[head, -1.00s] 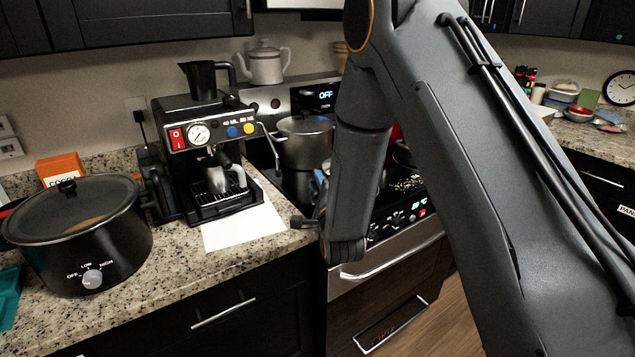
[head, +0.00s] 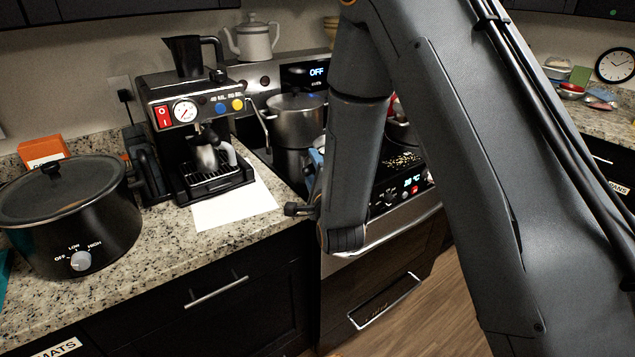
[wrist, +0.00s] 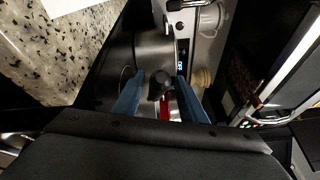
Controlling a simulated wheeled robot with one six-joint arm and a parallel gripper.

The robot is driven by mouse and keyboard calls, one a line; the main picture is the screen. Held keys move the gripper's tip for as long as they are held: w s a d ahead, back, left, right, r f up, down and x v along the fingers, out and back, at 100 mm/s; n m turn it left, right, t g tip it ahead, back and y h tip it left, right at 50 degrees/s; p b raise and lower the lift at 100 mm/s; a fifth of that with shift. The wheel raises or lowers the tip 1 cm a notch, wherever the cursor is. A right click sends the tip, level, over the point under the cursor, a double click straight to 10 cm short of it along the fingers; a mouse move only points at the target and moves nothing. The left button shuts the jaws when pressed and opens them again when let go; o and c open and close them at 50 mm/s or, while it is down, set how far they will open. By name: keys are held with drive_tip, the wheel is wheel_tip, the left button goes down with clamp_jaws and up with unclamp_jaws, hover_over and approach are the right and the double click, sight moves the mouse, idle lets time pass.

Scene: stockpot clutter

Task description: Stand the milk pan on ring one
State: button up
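My gripper shows in the wrist view (wrist: 160,80) as two blue fingers set apart. A dark rounded knob or handle end (wrist: 159,86) lies between them, and I see no clear contact. In the head view my arm hides most of the gripper; a bit of blue finger shows at the stove's front left. A tall steel pot (head: 296,122) stands on the stove (head: 390,192) at the back left; its side also shows in the wrist view (wrist: 154,50). I cannot tell which vessel is the milk pan.
A coffee machine (head: 195,125) and a white sheet (head: 234,206) are left of the stove. A black slow cooker (head: 75,225) stands farther left. A white teapot (head: 252,40) is behind. Something red (wrist: 164,108) lies beneath the fingers in the wrist view.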

drive_tip(key=b+v, duration=0.2)
drive_tip(key=v, duration=0.6)
drive_tip(key=shift+s, duration=0.1)
